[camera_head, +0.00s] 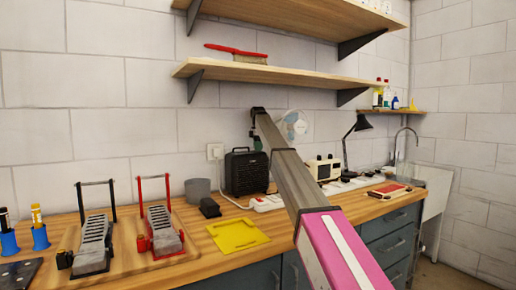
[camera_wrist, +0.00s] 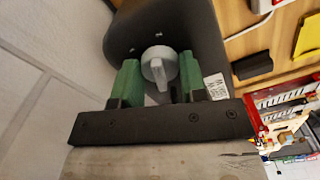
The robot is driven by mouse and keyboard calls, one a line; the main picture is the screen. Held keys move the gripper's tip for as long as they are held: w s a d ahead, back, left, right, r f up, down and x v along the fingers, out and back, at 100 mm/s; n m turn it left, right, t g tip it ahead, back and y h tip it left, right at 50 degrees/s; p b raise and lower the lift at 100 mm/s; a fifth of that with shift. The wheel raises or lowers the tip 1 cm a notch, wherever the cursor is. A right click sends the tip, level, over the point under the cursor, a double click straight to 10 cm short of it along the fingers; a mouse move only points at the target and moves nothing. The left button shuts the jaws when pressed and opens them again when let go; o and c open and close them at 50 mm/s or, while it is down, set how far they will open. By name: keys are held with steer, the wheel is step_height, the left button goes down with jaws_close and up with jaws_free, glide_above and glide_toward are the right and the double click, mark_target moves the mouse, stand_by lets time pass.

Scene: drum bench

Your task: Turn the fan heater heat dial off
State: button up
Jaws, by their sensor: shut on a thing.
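The fan heater (camera_head: 246,173) is a dark box with a front grille, standing at the back of the wooden bench near the wall. In the wrist view its dark body (camera_wrist: 205,32) fills the upper middle. The heat dial (camera_wrist: 159,66) is a light grey round knob with a raised grip bar. My gripper (camera_wrist: 158,78) has two green fingers, one on each side of the dial, and is shut on it. In the head view my gripper (camera_head: 258,143) is at the heater's top right, and the dial cannot be made out there. I cannot read any dial markings.
A white power strip (camera_head: 268,203), a grey cup (camera_head: 198,190) and a yellow tray (camera_head: 238,235) are around the heater. A desk fan (camera_head: 295,125) and a lamp (camera_head: 347,140) stand to the right. A wooden shelf (camera_head: 280,73) overhangs the bench.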

steer(key=n, duration=1.2)
steer(key=shift+n, duration=2.2)
steer(key=o, duration=0.9)
steer(key=shift+o, duration=0.2)
steer(key=shift+r, duration=0.15)
step_height(320, 180, up, 11)
steer(key=shift+f, duration=0.2)
